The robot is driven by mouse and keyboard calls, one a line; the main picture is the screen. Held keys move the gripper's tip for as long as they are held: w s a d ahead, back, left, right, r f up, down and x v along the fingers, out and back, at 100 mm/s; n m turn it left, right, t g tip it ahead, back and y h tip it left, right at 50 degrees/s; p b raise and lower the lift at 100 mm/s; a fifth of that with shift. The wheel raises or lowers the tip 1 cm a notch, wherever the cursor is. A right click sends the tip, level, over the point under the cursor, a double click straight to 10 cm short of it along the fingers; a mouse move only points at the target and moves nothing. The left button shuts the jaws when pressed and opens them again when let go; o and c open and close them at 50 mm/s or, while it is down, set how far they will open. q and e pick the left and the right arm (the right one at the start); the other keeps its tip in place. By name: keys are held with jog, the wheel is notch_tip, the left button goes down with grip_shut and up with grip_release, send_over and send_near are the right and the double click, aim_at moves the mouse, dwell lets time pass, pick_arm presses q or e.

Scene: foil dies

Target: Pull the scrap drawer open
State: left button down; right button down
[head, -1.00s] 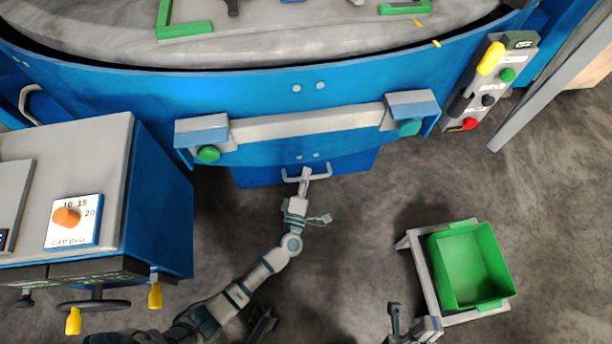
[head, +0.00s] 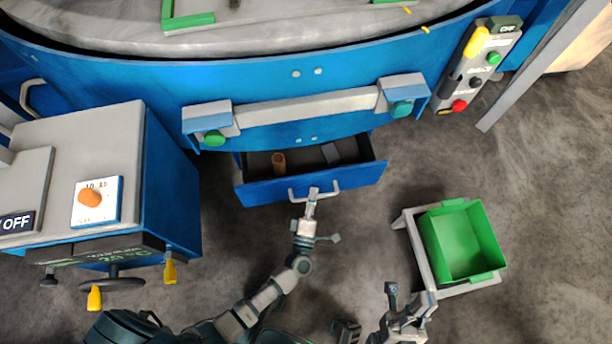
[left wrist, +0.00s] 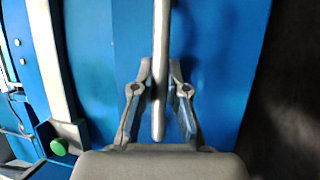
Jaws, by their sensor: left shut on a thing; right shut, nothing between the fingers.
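The blue scrap drawer (head: 258,192) stands partly out of the blue machine in the head view. My left gripper (head: 312,194) is shut on this handle. In the left wrist view the handle (left wrist: 160,60) runs between the two fingers (left wrist: 159,88), against the blue drawer front. My right gripper (head: 406,299) is at the bottom of the head view, shut and empty, away from the drawer.
A green bin (head: 465,242) on a grey stand is right of the drawer. A grey and blue cabinet (head: 170,180) with a dial and yellow-handled levers stands to the left. A control box (head: 480,65) is at upper right. Open floor lies around my left arm.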

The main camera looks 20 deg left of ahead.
pick_arm(q)
jog(key=s+d, duration=0.6)
jog(key=s, duration=0.2)
jog(key=shift+s+d+f+p, duration=0.25)
jog(key=shift+s+p, duration=0.1)
jog(key=shift+s, duration=0.05)
jog(key=c, duration=1.2)
grip_release()
jog(key=shift+c, duration=0.2)
jog(key=shift+o, duration=0.3)
jog(key=shift+w, duration=0.15)
jog(key=v, duration=0.7)
jog(key=shift+s+d, duration=0.2)
jog(key=shift+s, duration=0.05)
